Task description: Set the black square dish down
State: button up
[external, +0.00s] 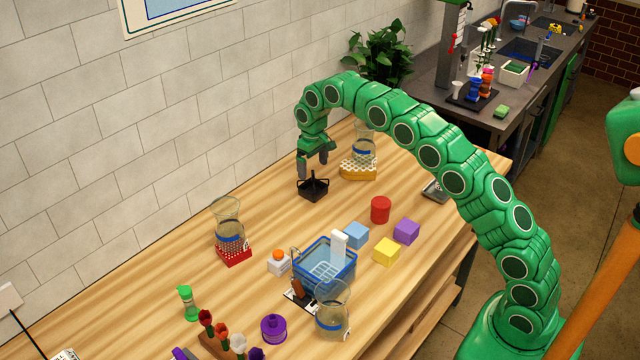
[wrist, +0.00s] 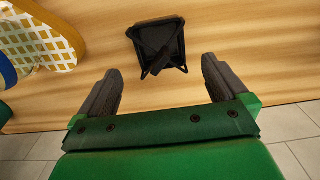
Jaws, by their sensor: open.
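The black square dish (external: 313,188) sits on the wooden table near the wall, with crossed black pieces above or in it. In the wrist view the dish (wrist: 160,42) lies flat on the wood, ahead of the fingers and roughly centred between them. My gripper (external: 317,168) is just above the dish in the external view, pointing down. In the wrist view my gripper (wrist: 163,88) has its two dark fingers wide apart with nothing between their tips. I see no contact between the fingers and the dish.
A glass vessel on a yellow holder (external: 358,171) stands close right of the dish; the holder shows upper left in the wrist view (wrist: 38,35). A red cylinder (external: 380,209), blue cube (external: 356,235) and blue basket (external: 338,277) stand nearer the front. Bare wood (external: 285,222) surrounds the dish's front.

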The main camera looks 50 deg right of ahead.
jog(key=shift+r, duration=1.8)
jog(key=shift+s, duration=0.1)
jog(key=shift+s+r, duration=0.2)
jog(key=shift+r, duration=0.05)
jog(key=s+a+r, duration=0.1)
jog(key=s+r, duration=0.4)
jog(key=s, duration=0.9)
jog(key=s+a+r, duration=0.2)
jog(key=s+r, duration=0.2)
jog(key=s, duration=0.9)
jog(key=s+f+g, duration=0.1)
jog(key=s+f, duration=0.2)
jog(key=s, duration=1.3)
jog(key=s+f, duration=0.3)
jog(key=s, duration=1.3)
jog(key=shift+s+a+g, duration=0.2)
jog(key=shift+a+g, duration=0.15)
jog(key=shift+g, duration=0.05)
